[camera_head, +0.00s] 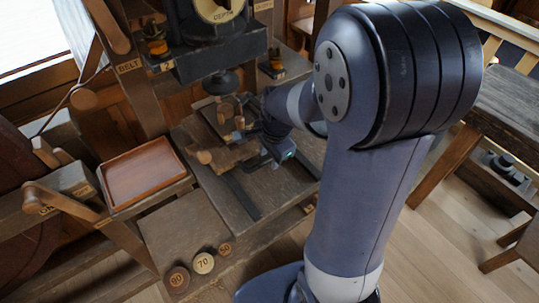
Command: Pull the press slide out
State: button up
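The press (215,52) stands at the back, with a dark head, a "DEPTH" dial and a round pad hanging below it. Under the pad is what looks like the press slide (228,154), a wooden block with a round knob-like end at its left, on a bench top with dark rails (242,197). Several small turned wooden pieces sit at its back. My gripper (254,163) is low over the bench, at the right side of the slide and close to it. My wrist hides part of the slide, and the fingers are too small to read; contact is unclear.
A red-brown tray (146,174) sits left of the bench. Round pieces marked 90, 70 and 50 (204,263) line the front edge. A wooden lever (62,201) juts out at left. A dark-topped table (505,104) stands right. The front bench top is clear.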

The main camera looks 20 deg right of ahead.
jog(key=shift+w+a+f, duration=0.25)
jog(key=shift+a+f, duration=0.1)
jog(key=shift+a, duration=0.1)
jog(key=shift+d, duration=0.1)
jog(key=shift+c, duration=0.2)
grip_shut()
